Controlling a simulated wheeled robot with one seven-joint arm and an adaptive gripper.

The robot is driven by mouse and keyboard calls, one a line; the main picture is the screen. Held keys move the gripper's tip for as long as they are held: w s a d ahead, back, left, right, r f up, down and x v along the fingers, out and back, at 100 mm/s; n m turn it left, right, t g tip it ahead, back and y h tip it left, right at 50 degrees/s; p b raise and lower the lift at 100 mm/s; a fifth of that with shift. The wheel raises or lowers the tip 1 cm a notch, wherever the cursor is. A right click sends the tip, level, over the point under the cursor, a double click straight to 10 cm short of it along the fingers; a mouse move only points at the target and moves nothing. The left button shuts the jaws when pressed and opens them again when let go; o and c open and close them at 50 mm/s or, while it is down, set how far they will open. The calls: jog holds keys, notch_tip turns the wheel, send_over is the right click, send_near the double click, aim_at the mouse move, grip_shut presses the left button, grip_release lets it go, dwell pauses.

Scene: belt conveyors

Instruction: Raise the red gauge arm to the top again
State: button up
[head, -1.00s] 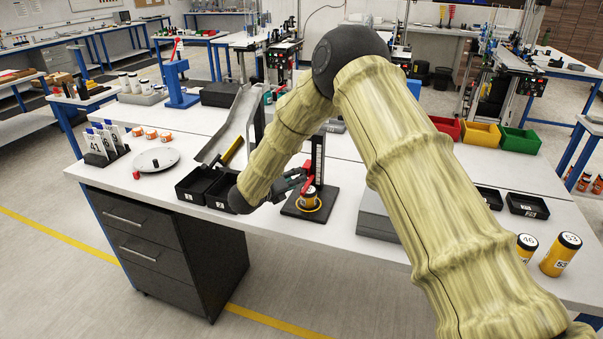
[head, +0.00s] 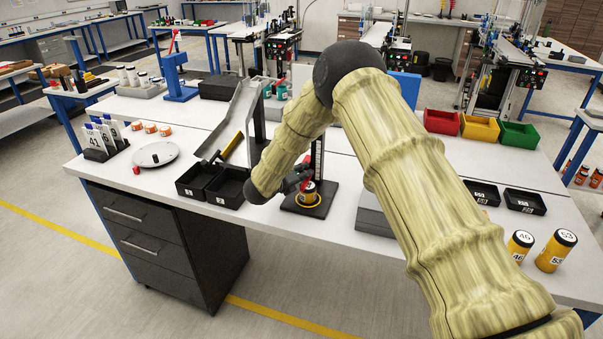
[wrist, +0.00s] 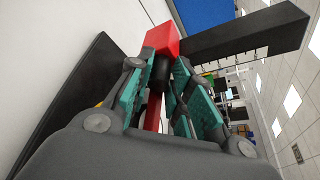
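The gauge's red arm (head: 305,184) shows as a small red piece low at its black column (head: 317,158), just above a black-topped orange canister (head: 309,197) on the black base (head: 327,204). In the wrist view a red block (wrist: 162,39) sits by the column (wrist: 245,36), with a dark round part and a red bar below it. My gripper (head: 297,181) is at the arm, left of the column. In the wrist view the teal pads of my gripper (wrist: 159,85) stand on either side of the dark part. Whether they press on it is unclear.
Two black bins (head: 212,184) stand left of the gauge, with a chute (head: 235,120) behind. A grey box (head: 375,213) is close on the right. Red, yellow and green bins (head: 480,128) stand farther right. Two orange canisters (head: 556,250) stand near the front edge.

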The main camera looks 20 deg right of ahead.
grip_shut()
jog(key=shift+r, duration=0.25)
notch_tip(320, 180, up, 11)
jog(key=b, duration=0.3)
jog(key=shift+r, duration=0.1)
jog(key=o, duration=0.8)
grip_release()
jog(key=shift+w, duration=0.1)
jog(key=shift+c, duration=0.2)
jog(key=shift+a, duration=0.1)
jog(key=v, duration=1.2)
